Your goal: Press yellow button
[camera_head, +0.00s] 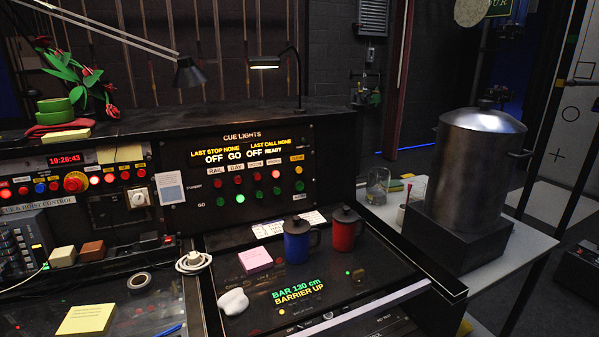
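The cue lights panel (240,205) stands upright at the back of the desk, with a row of mostly red buttons above a row of mostly green ones. At the right end of the panel, a small yellow-orange button (298,170) sits under an orange label. A small yellow lit spot (281,311) also shows on the desk's glossy front surface; I cannot tell whether it is a button. My gripper is not in view.
A blue mug (297,243) and a red mug (345,232) stand in front of the panel's right side. A pink note pad (255,260), a white crumpled lump (233,302) and a white plug with cable (194,262) lie nearby. A desk lamp (265,63) rises above the panel.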

